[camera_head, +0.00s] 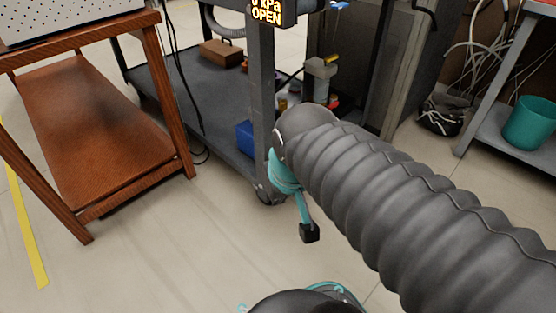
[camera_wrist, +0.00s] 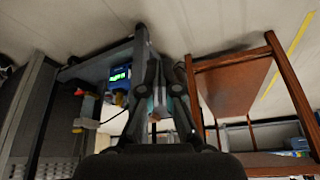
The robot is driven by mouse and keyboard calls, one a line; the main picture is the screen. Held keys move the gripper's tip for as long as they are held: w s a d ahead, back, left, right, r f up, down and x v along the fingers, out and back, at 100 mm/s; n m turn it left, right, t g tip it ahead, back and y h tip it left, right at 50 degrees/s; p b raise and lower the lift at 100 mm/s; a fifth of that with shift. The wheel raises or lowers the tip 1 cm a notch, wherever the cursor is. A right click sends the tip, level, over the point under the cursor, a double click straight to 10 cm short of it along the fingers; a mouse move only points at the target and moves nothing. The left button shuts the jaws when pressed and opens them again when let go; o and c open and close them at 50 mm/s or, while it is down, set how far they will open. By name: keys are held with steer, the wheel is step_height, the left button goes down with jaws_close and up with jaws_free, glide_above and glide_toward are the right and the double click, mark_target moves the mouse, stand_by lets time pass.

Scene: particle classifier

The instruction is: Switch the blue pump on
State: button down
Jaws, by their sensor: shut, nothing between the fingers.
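The blue pump (camera_head: 245,138) sits low on the dark shelf of a grey cart, partly hidden behind the cart's post and my arm. In the wrist view, which is upside down, the blue pump (camera_wrist: 120,76) shows with a lit green display, just left of my gripper's fingers. My gripper (camera_wrist: 163,82) is shut with nothing in it, and it is apart from the pump. I cannot make out the pump's switch.
A brown wooden table (camera_head: 103,130) stands left of the grey cart (camera_head: 215,110). At the right are a teal bin (camera_head: 531,123) and loose cables. The floor in front is clear.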

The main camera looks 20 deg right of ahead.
steer(key=w+d+f+m+g+y+p, duration=0.1)
steer(key=w+d+f+m+y+p, duration=0.3)
steer(key=w+f+m, duration=0.5)
steer(key=w+d+f+m+g+y+p, duration=0.1)
steer(key=w+d+f+m+y+p, duration=0.2)
steer(key=w+f+m+y+p, duration=0.55)
steer(key=w+d+f+m+t+h+b, duration=0.1)
steer(key=w+d+f+m+t+h, duration=0.6)
steer(key=w+d+f+m+t, duration=0.3)
steer(key=d+m, duration=0.3)
steer(key=shift+w+d+f+m+t+b, duration=0.2)
steer(key=shift+d+f+m+t+b, duration=0.1)
steer(key=shift+f+m+t+b, duration=0.1)
steer(key=shift+h, duration=0.25)
steer(key=x, duration=1)
steer(key=shift+a, duration=0.1)
